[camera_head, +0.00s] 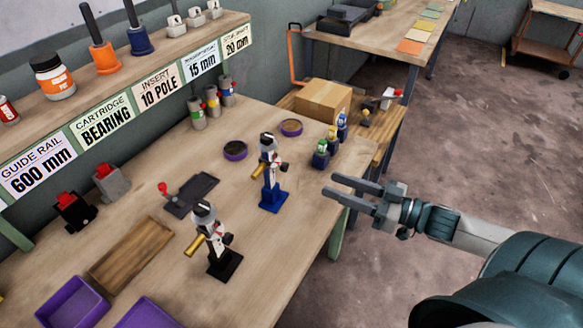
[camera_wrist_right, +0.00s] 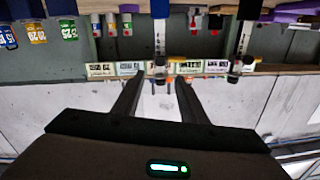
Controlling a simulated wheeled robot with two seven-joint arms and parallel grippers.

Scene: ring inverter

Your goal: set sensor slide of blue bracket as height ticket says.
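The blue bracket (camera_head: 272,192) stands upright on the bench, with a dark and white sensor slide (camera_head: 268,145) and a brass cylinder at its upper part. In the right wrist view the blue bracket (camera_wrist_right: 160,10) appears upside down, beyond the fingertips. My right gripper (camera_head: 329,184) is open and empty, to the right of the blue bracket and apart from it. Its spread fingers also show in the right wrist view (camera_wrist_right: 157,78). Shelf-edge tickets read 15 mm (camera_head: 202,66) and 20 mm (camera_head: 237,42); their small headings are unclear. My left gripper is out of view.
A similar black bracket (camera_head: 225,262) stands nearer on the bench. A wooden tray (camera_head: 130,255) and purple bins (camera_head: 72,305) are at left. Floor right of the bench is open.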

